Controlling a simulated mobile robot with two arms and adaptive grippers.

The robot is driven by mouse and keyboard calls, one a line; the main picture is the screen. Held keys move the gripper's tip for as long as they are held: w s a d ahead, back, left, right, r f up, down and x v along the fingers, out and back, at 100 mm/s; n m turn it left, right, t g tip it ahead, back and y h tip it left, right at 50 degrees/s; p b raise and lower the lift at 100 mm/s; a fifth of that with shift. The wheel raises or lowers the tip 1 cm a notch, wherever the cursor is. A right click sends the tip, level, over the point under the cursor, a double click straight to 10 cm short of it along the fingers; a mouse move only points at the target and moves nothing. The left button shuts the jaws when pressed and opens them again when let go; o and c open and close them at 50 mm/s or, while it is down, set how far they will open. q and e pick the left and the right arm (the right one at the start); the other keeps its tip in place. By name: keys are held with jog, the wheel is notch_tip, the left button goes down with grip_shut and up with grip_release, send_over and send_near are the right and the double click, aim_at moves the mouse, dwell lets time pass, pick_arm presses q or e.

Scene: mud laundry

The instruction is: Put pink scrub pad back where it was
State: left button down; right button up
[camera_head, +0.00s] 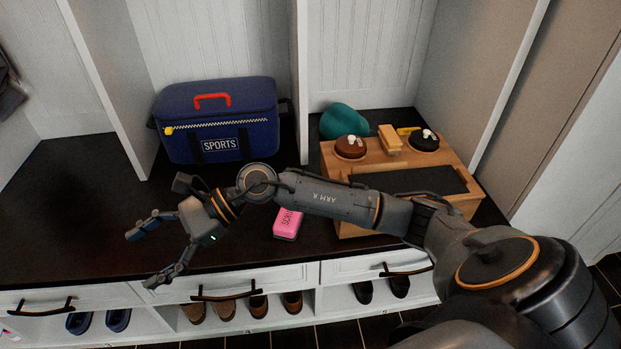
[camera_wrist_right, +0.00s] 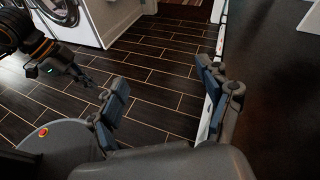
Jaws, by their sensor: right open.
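The pink scrub pad (camera_head: 287,224) lies on the dark bench top, in front of the wooden box's left side. My right forearm crosses over its far end and hides part of its lettering. My right gripper (camera_head: 140,259) is open and empty, above the bench to the left of the pad, with its fingers pointing left. In the right wrist view its two spread fingers (camera_wrist_right: 163,82) have only floor and bench edge beyond them. My left gripper (camera_wrist_right: 84,78) shows small at the left of that view; its jaw state is unclear.
A wooden box (camera_head: 340,208) holds brushes and a dark pad, with a teal item (camera_head: 344,120) behind it. A blue sports bag (camera_head: 221,122) stands at the back. Dividers flank the bays. Bare bench (camera_head: 70,215) lies to the left. A washer (camera_wrist_right: 72,18) stands across the tiled floor.

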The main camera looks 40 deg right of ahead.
notch_tip(320, 180, up, 10)
jog(key=w+d+f+m+t+y, duration=0.1)
jog(key=w+m+t+y, duration=0.1)
jog(key=m+t, duration=1.2)
jog(key=w+d+f+m+t+h, duration=0.1)
jog(key=d+f+m+h, duration=0.45)
jog(key=m, duration=0.65)
jog(key=w+d+f+m+t+h, duration=0.1)
jog(key=d+f+m+h, duration=0.1)
jog(key=d+m+h, duration=0.75)
jog(key=s+d+f+m+g+h, duration=0.2)
jog(key=s+f+m+g, duration=0.35)
jog(key=f+m, duration=0.5)
jog(key=s+f+m+g, duration=0.3)
jog(key=s+f+g, duration=0.1)
jog(key=s, duration=0.5)
jog(key=s+f+m+g, duration=0.4)
jog(key=s+f, duration=0.2)
jog(key=s, duration=0.3)
jog(key=shift+s+d+f+y, duration=0.2)
jog(key=shift+s+d+y, duration=0.1)
jog(key=shift+s+y, duration=0.1)
jog(key=shift+g, duration=0.25)
